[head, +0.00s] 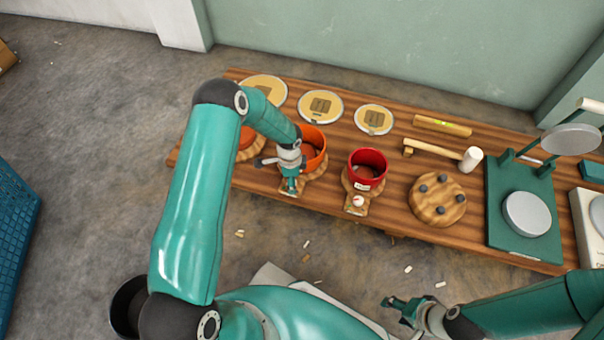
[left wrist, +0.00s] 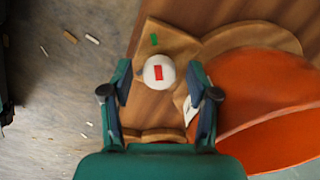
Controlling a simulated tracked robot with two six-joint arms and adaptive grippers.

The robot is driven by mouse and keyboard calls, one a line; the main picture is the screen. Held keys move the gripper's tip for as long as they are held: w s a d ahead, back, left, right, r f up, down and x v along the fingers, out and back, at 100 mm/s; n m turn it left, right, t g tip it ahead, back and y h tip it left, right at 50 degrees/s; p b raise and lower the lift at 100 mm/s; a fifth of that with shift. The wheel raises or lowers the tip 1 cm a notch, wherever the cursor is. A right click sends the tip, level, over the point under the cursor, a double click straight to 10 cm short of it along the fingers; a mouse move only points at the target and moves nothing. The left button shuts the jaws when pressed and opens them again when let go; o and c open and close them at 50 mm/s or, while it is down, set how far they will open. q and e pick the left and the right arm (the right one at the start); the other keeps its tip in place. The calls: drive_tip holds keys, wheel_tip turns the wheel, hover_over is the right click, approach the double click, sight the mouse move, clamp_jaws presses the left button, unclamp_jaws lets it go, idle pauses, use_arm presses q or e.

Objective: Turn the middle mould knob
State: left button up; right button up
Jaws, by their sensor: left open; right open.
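The middle mould (head: 316,139) is an orange pot on a wooden base on the bench. Its knob (left wrist: 159,72) is white with a red mark and shows in the left wrist view; in the head view my left gripper hides it. My left gripper (head: 290,187) points down over the front of that base. In the left wrist view my left gripper (left wrist: 160,88) is open, with one finger at each side of the knob; no contact shows. A green mark (left wrist: 154,39) lies on the base beyond the knob. My right gripper (head: 400,304) is open and empty, off the bench's front edge.
A red mould (head: 368,160) with a white knob (head: 358,201) stands to the right. Another orange mould (head: 246,138) is partly hidden behind my left arm. Round skins (head: 320,107), a mallet (head: 470,159), a wooden disc with dark pegs (head: 437,200) and a green press (head: 525,240) share the bench (head: 395,215).

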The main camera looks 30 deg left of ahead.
use_arm(q)
drive_tip(key=n, duration=0.5)
drive_tip(key=shift+b, duration=0.4)
drive_tip(key=n, duration=0.6)
drive_tip(key=shift+n, duration=0.4)
drive_tip(key=n, duration=0.5)
drive_tip(key=n+p, duration=0.1)
drive_tip(key=n, duration=0.4)
drive_tip(key=shift+r+n, duration=0.1)
drive_tip(key=shift+n, duration=0.2)
wheel_tip(320, 180, up, 18)
drive_tip(key=p, duration=0.8)
drive_tip(key=s+d+r+m+h+p, duration=0.1)
drive_tip(key=s+d+r+m+p, duration=0.1)
drive_tip(key=s+d+r+p, duration=0.2)
drive_tip(key=s+d+r+m+h+p, duration=0.2)
drive_tip(key=s+d+r+p, duration=0.2)
drive_tip(key=d+p, duration=0.4)
drive_tip(key=shift+d+r+p, duration=0.25)
drive_tip(key=shift+p, duration=0.25)
drive_tip(key=shift+w, duration=0.1)
